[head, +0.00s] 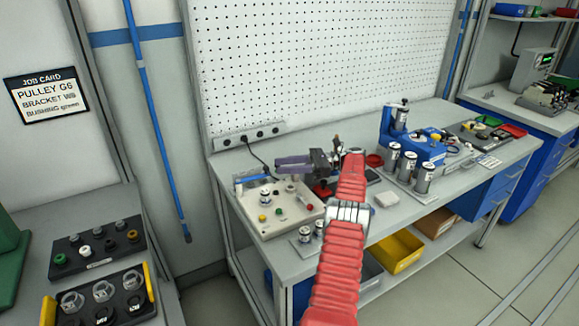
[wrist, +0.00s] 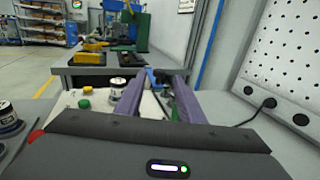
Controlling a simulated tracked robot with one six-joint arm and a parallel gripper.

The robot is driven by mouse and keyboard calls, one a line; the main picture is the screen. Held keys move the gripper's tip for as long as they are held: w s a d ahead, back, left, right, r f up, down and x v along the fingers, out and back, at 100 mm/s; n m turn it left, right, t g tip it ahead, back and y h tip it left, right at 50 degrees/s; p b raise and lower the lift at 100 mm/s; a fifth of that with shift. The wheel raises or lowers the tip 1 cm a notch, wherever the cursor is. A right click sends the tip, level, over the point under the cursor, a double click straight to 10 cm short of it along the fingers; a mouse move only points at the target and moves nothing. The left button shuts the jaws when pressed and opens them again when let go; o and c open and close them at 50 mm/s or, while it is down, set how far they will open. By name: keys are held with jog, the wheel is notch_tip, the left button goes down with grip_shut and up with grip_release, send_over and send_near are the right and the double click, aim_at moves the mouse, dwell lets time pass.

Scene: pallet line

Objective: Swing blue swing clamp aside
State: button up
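A pale fixture box (head: 285,217) stands on the bench, with a metal cylinder, a green button and a yellow button on top. A small blue bar at its back left edge (head: 240,187) looks like the blue swing clamp; its details are too small to tell. In the wrist view a blue piece (wrist: 152,76) shows beyond the box, between my fingers. My gripper (head: 277,167) has purple fingers, held level above the back of the box and pointing left. In the wrist view the fingers (wrist: 157,92) stand apart with nothing held between them.
Capped metal cylinders (head: 408,166) and a blue machine (head: 402,125) stand to the right on the bench. A pegboard wall (head: 320,60) rises behind, with a power strip and cable (head: 248,136) at its foot. A dark tray of knobs (head: 97,244) sits at the left.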

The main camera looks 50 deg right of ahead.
jog(key=shift+s+d, duration=0.45)
jog(key=shift+s, duration=0.1)
jog(key=shift+c, duration=0.3)
jog(key=shift+s+d, duration=0.1)
jog(key=shift+c, duration=0.7)
jog(key=shift+h, duration=0.4)
jog(key=s+r, duration=0.1)
jog(key=r, duration=0.1)
jog(key=d+r, duration=0.1)
jog(key=r, duration=0.2)
jog(key=s+r, duration=0.1)
jog(key=r, duration=0.2)
jog(key=shift+s+d, duration=0.3)
jog(key=shift+s, duration=0.05)
grip_shut()
jog(key=s+r+m+t+h, duration=0.45)
jog(key=r+m, duration=0.25)
jog(key=m, duration=0.2)
jog(key=s+a+f+m+h, duration=0.2)
jog(key=a+f+m, duration=0.3)
jog(key=m, duration=0.4)
jog(key=s+a+f+m+g+h, duration=0.1)
jog(key=s+a+f+m+h, duration=0.1)
jog(key=f+m, duration=0.5)
jog(key=a+m+h, duration=0.1)
jog(key=a+m, duration=0.1)
jog(key=shift+s+a+f, duration=0.25)
jog(key=shift+a, duration=0.1)
